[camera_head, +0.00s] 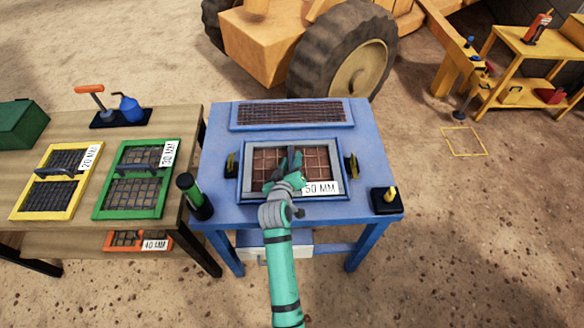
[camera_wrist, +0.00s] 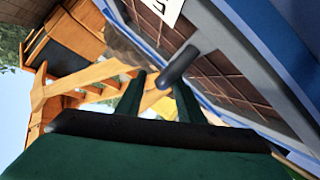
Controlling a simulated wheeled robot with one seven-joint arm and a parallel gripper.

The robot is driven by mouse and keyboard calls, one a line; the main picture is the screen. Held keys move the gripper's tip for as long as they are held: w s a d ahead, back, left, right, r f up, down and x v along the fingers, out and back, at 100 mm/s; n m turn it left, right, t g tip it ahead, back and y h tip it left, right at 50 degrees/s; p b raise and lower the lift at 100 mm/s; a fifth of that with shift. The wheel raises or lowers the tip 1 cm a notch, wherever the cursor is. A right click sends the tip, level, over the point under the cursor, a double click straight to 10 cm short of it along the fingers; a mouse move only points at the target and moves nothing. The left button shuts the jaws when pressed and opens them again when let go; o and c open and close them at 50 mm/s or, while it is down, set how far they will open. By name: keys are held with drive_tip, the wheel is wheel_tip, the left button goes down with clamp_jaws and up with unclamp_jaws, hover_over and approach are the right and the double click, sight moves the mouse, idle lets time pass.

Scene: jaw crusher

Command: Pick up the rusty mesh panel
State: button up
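The rusty mesh panel (camera_head: 262,160) has a grey frame, brown mesh and a "50 MM" label. It lies in a recess in the blue table. My gripper (camera_head: 293,163) is over the panel's middle and hides part of the mesh. In the wrist view the panel's mesh (camera_wrist: 225,75) slants across the upper right. A dark bar, apparently its handle (camera_wrist: 178,67), shows near my fingertips (camera_wrist: 158,80). The two fingers are apart with a gap between them. The bar is close to the right finger; I cannot tell whether they touch.
The blue table (camera_head: 220,205) carries a mesh strip (camera_head: 292,113) behind, black-and-yellow clamps on both sides, a green-black cylinder (camera_head: 195,197) and a black box with yellow knob (camera_head: 387,200). A wooden bench (camera_head: 70,210) at left holds yellow (camera_head: 57,181) and green (camera_head: 137,179) framed screens.

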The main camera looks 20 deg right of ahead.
drive_tip(key=shift+x, duration=0.8)
drive_tip(key=shift+c, duration=0.3)
clamp_jaws()
idle(0.5)
drive_tip(key=shift+w+r, duration=0.1)
drive_tip(key=shift+r, duration=0.15)
